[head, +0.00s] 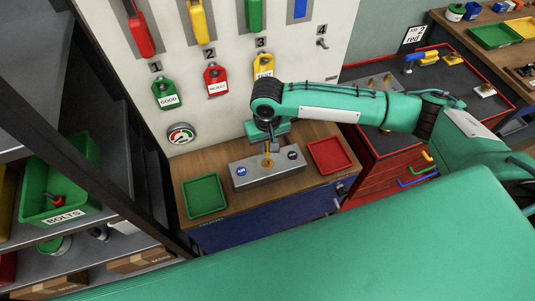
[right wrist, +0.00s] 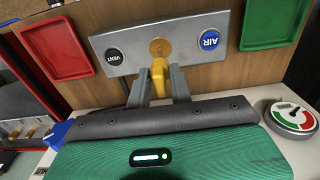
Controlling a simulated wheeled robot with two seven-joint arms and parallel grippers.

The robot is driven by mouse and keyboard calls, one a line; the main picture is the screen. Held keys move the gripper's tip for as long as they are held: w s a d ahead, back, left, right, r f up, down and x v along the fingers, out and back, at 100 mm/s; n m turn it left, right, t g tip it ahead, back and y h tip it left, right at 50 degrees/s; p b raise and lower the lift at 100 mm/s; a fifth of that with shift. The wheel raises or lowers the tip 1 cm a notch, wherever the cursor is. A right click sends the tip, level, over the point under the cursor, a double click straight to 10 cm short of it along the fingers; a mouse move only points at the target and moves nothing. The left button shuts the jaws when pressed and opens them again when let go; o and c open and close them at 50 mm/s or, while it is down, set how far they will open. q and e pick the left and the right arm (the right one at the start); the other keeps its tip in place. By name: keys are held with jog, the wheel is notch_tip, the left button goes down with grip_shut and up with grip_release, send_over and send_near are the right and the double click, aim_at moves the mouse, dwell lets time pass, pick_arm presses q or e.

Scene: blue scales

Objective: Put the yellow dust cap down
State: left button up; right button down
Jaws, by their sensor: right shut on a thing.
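The yellow dust cap (right wrist: 159,78) is between the two grey fingers of my right gripper (right wrist: 158,70), which is shut on it. In the right wrist view the cap is in front of a round brass port (right wrist: 159,47) in the middle of a grey metal block. I cannot tell whether cap and port touch. In the head view my right gripper (head: 267,146) points down over the grey block (head: 270,179), with yellow-gold showing below it. My left gripper is not in view.
The block has a blue AIR button (head: 241,171) and a black VENT button (head: 292,155). A green tray (head: 204,195) lies left of it on the wooden bench, a red tray (head: 329,156) right. A round gauge (head: 180,135) and tags hang on the panel behind.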

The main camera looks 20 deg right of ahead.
notch_tip(320, 180, up, 13)
jog(key=b, duration=0.2)
jog(key=s+d+f, duration=0.4)
jog(key=d+f, duration=0.2)
jog(key=shift+s+d, duration=0.3)
jog(key=shift+d, duration=0.05)
jog(key=shift+r, duration=0.1)
jog(key=shift+s+b, duration=0.1)
jog(key=shift+b, duration=0.2)
